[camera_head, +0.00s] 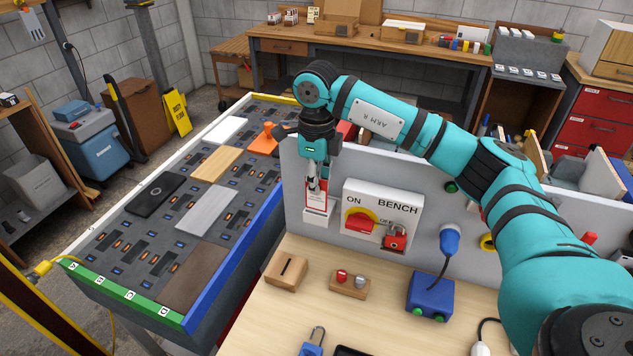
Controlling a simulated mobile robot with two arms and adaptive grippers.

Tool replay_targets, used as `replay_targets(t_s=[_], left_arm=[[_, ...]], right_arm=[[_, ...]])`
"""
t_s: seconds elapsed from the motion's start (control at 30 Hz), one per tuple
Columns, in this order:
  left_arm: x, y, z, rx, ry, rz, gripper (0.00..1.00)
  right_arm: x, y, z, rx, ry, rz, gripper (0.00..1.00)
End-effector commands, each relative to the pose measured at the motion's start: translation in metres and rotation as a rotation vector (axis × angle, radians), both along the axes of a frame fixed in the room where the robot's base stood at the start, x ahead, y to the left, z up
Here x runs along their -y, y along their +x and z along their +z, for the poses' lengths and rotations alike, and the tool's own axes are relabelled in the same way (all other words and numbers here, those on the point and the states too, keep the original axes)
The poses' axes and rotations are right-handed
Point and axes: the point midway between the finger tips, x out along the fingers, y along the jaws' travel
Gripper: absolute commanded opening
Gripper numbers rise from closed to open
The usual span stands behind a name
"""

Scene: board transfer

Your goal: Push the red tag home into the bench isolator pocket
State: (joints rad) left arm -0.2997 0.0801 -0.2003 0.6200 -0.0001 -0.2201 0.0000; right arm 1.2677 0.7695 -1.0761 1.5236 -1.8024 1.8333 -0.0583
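The red tag (318,201) stands upright in the white pocket (317,215) on the grey panel, left of the bench isolator (412,208). Its lower part is hidden in the pocket. My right gripper (317,187) points down just above it, fingers close together, fingertips at or very near its top edge. I cannot tell for sure whether they touch. The isolator is a white plate marked ON, OFF and BENCH, with a red handle (357,222) on a yellow disc and a red padlock (396,238). My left gripper is out of view.
On the wooden bench top (300,320) stand a slotted wooden block (286,272), a small block with red and grey knobs (349,283), a blue box (429,297) with a cable and a blue padlock (313,343). A board table (110,285) stands left.

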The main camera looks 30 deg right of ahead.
Motion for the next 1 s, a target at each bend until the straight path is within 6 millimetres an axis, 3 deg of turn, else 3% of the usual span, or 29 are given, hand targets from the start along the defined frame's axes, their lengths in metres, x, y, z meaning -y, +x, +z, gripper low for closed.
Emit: replay_targets(t_s=[1.0], left_arm=[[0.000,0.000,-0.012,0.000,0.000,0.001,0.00]], right_arm=[[0.000,0.000,-0.016,0.000,0.000,0.000,0.00]])
